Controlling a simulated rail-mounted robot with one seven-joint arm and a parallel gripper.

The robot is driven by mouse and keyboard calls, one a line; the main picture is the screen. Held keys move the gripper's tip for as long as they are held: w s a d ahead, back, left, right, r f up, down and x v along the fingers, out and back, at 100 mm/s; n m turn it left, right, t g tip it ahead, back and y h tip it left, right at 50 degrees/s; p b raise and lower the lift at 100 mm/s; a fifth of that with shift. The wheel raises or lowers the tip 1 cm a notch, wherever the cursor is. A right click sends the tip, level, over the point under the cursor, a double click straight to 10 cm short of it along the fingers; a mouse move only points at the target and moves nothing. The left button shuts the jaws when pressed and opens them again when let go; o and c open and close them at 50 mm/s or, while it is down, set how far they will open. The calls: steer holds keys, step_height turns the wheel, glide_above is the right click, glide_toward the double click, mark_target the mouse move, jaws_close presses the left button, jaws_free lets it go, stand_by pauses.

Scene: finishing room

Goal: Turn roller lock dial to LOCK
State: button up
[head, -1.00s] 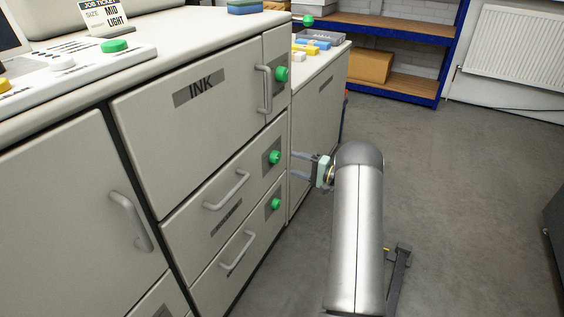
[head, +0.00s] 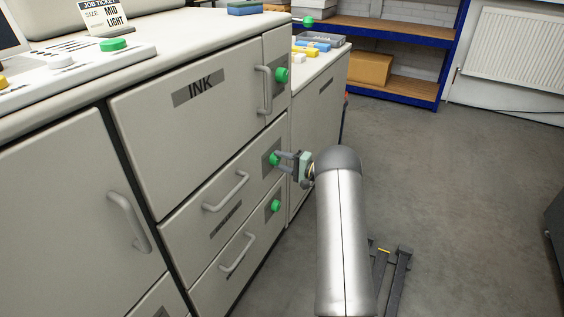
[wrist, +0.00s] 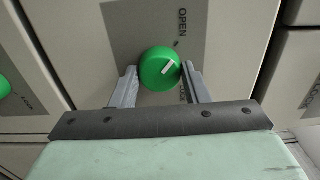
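A round green dial (wrist: 158,72) with a white pointer mark sits on a grey plate (wrist: 125,25) in the wrist view. The mark lies at the dial's right side, slanting up right. The same dial (head: 273,160) shows on the middle drawer front in the head view. My gripper (wrist: 160,72) is open, its fingers on either side of the dial. I cannot tell whether they touch it.
Other green dials sit above (head: 281,75) and below (head: 275,205) on the cabinet. Bar handles (head: 226,192) stick out from the drawers and the INK door (head: 190,130). A lower counter (head: 325,100) stands behind. The floor (head: 470,200) to the right is mostly clear.

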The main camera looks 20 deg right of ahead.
steer(key=shift+d+m, duration=0.1)
steer(key=shift+m, duration=0.2)
steer(key=m, duration=0.3)
steer(key=shift+m+b, duration=0.35)
steer(key=shift+m, duration=0.05)
steer(key=m+p, duration=0.1)
steer(key=m, duration=0.4)
steer(key=shift+r, duration=0.1)
steer(key=m+p, duration=0.2)
steer(key=m, duration=0.3)
steer(key=shift+m, duration=0.4)
steer(key=shift+m+p, duration=1.1)
steer(key=shift+m, duration=1.2)
steer(key=o, duration=1)
steer(key=shift+c, duration=0.2)
